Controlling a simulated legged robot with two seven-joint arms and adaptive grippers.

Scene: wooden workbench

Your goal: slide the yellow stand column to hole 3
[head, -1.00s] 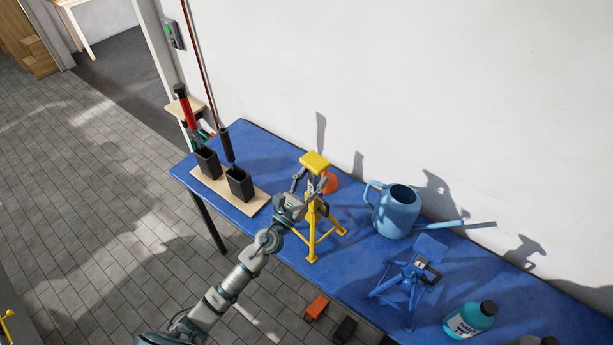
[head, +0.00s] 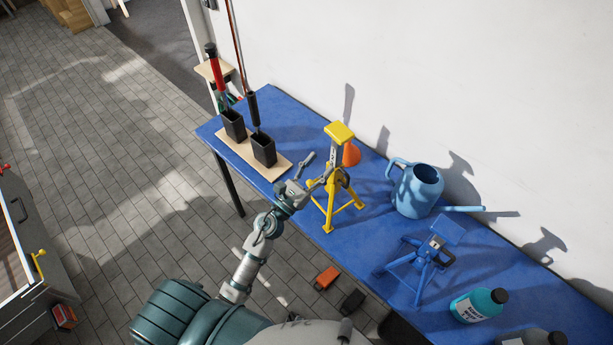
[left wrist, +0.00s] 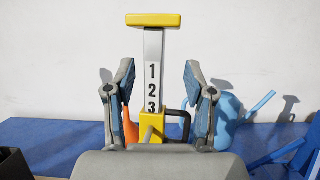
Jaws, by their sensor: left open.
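The yellow stand (head: 338,190) stands upright on the blue bench top. Its grey column with a yellow top plate (head: 339,132) is raised. In the left wrist view the column (left wrist: 153,75) shows the numbers 1, 2 and 3 above the yellow collar (left wrist: 156,128), with the 3 just above the collar. A rod end shows at the collar front and a dark handle loop (left wrist: 182,122) at its right. My left gripper (head: 316,170) is open and empty in front of the stand; in the left wrist view its fingers (left wrist: 157,100) appear either side of the column, apart from it. My right gripper is not in view.
An orange cone (head: 351,153) is behind the stand. A blue watering can (head: 416,190), a blue stand (head: 425,265) and a teal bottle (head: 479,305) are to the right. Black holders (head: 263,150) on a wooden board are to the left. The blue bench (head: 370,235) is clear in front.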

